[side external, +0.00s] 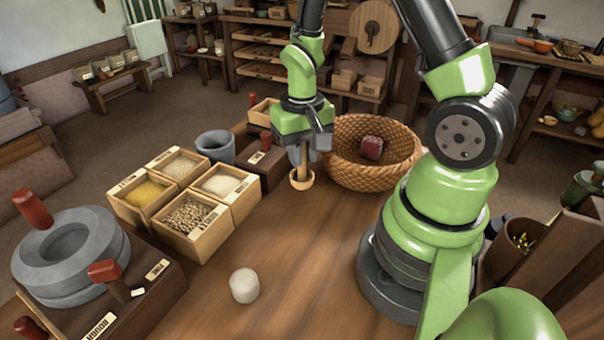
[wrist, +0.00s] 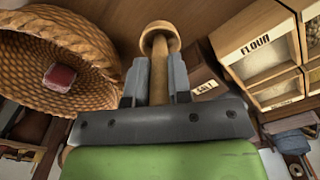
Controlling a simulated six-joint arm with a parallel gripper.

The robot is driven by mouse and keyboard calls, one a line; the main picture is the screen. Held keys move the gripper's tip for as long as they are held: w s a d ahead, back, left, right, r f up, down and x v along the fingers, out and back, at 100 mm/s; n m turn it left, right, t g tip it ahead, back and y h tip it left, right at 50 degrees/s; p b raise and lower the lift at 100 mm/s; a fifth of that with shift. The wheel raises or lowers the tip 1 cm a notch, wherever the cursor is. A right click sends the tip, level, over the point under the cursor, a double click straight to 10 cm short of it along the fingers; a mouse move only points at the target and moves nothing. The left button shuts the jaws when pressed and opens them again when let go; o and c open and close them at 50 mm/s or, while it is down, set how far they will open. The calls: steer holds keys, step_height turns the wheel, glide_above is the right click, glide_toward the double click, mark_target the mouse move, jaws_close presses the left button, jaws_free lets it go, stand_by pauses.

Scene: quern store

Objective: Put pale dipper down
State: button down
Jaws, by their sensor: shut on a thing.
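The pale dipper (side external: 302,181) is a light wooden cup on a straight handle. It hangs upright below my gripper (side external: 302,156), cup end down, between the grain boxes and the basket. In the wrist view the dipper (wrist: 160,36) runs up from between the two grey fingers of my gripper (wrist: 155,82), which are shut on its handle. I cannot tell whether the cup touches the wooden table (side external: 310,235) or hangs just above it.
A wicker basket (side external: 350,178) with a dark red block (side external: 371,147) stands right of the dipper. Open grain boxes (side external: 205,243), a grey cup (side external: 216,146) and a stone quern (side external: 70,255) are left. The table's middle is clear.

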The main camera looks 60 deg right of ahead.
mark_target(302, 172)
steer(key=shift+f, duration=2.2)
steer(key=shift+f, duration=0.15)
steer(key=c, duration=1.1)
jaws_free()
steer(key=shift+o, duration=0.2)
step_height(302, 172, up, 12)
steer(key=shift+r, duration=0.1)
steer(key=s+a+r+n+t+y, duration=0.2)
steer(key=s+a+r+t, duration=0.5)
steer(key=r, duration=0.7)
steer(key=s+a+n, duration=0.1)
steer(key=s+a, duration=0.1)
steer(key=shift+a, duration=0.4)
